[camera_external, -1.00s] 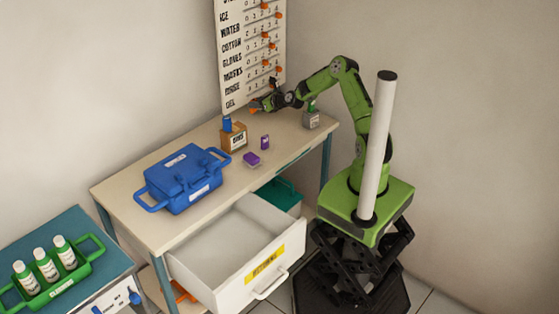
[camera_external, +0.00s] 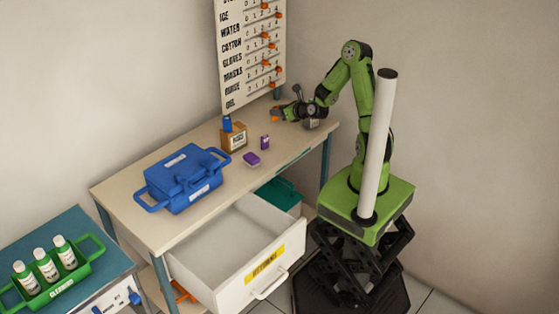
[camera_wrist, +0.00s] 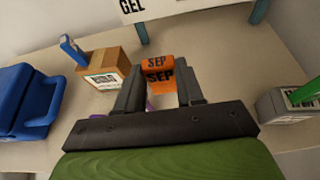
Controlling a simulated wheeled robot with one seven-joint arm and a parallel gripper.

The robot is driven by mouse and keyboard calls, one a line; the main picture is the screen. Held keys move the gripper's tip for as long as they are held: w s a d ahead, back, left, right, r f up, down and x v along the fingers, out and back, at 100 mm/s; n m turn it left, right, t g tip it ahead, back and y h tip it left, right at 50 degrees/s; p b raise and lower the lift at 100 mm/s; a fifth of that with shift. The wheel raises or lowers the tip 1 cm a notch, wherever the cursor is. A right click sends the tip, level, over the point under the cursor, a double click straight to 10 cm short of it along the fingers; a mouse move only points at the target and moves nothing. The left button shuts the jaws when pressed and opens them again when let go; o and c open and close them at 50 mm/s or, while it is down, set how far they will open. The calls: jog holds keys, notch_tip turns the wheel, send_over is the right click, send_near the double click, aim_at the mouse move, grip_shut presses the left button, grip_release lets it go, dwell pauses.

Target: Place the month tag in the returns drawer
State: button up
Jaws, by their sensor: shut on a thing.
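The month tag (camera_wrist: 158,74) is orange and reads SEP. My gripper (camera_wrist: 160,88) is shut on it and holds it in front of the wrist camera. In the external view my gripper (camera_external: 277,115) is low over the right part of the table, and the orange tag (camera_external: 274,118) shows at its tips. The returns drawer (camera_external: 231,243) is white with a yellow label whose text is too small to read surely. It is pulled open under the table's front, to the lower left of my gripper, and looks empty inside.
A blue case (camera_external: 182,180), a cardboard box (camera_external: 234,138) and two small purple items (camera_external: 252,159) stand on the table (camera_external: 135,190). A grey box (camera_wrist: 285,106) stands at the right. A board with orange pegs (camera_external: 248,60) is on the wall. A teal bin (camera_external: 280,193) sits beside the drawer.

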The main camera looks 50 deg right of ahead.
jog(key=s+a+f, duration=0.1)
jog(key=a+f, duration=0.1)
jog(key=f, duration=0.1)
jog(key=s+a+f, duration=0.2)
jog(key=f, duration=0.2)
jog(key=s+a+f, duration=0.1)
jog(key=s+f, duration=0.1)
jog(key=f, duration=0.1)
jog(key=shift+a+f, duration=0.35)
jog(key=shift+a, duration=0.05)
notch_tip(320, 180, up, 18)
jog(key=p, duration=1.8)
jog(key=n+y+b, duration=0.5)
jog(key=b, duration=1)
send_over(274, 139)
notch_tip(274, 139, down, 9)
jog(key=shift+g, duration=0.4)
notch_tip(274, 139, down, 10)
jog(key=b, duration=0.3)
jog(key=shift+w+d+r, duration=0.1)
jog(key=shift+d, duration=0.05)
